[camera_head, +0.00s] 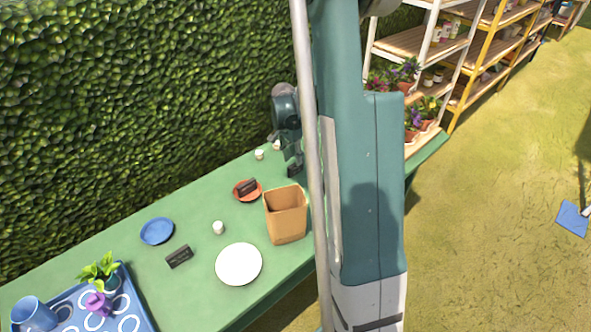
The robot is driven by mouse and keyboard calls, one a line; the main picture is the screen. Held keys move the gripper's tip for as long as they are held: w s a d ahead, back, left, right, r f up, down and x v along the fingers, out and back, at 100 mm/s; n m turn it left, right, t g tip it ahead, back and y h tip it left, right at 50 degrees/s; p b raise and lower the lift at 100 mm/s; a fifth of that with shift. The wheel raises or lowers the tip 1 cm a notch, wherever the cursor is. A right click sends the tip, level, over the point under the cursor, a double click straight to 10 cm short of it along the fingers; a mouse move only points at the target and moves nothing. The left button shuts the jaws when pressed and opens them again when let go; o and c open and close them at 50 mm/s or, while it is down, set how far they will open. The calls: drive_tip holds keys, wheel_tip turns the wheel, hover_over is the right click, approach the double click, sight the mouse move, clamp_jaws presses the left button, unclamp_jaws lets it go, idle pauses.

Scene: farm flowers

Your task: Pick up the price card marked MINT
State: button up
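Several small dark blocks that look like price cards are on the green table (205,285). One dark card (179,256) lies near the table's middle. Another dark card (247,187) rests on a terracotta saucer (240,197). A third dark card (295,171) is at the far end, right below my gripper (294,157). No writing is legible, so I cannot tell which is marked MINT. My gripper points down at the far end, partly hidden by my own body. Its fingers are too small to read, and I cannot tell whether they touch the card.
A tan square pot (286,215), a white plate (239,264), a blue saucer (157,231) and small white cups (218,227) stand on the table. A blue tray (138,310) holds a potted plant at front left. A hedge (130,110) borders the back; shelves (420,42) stand at right.

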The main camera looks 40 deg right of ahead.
sight(296, 173)
drive_tip(key=shift+f, duration=0.1)
drive_tip(key=shift+d+f+b, duration=0.25)
drive_tip(key=shift+f+b, duration=0.1)
drive_tip(key=shift+f, duration=0.9)
drive_tip(key=shift+d+f+b, duration=0.2)
drive_tip(key=shift+f+b, duration=0.15)
drive_tip(key=shift+f, duration=0.85)
drive_tip(key=shift+f+b, duration=0.25)
drive_tip(key=shift+b, duration=0.05)
drive_tip(key=shift+c, duration=0.6)
clamp_jaws()
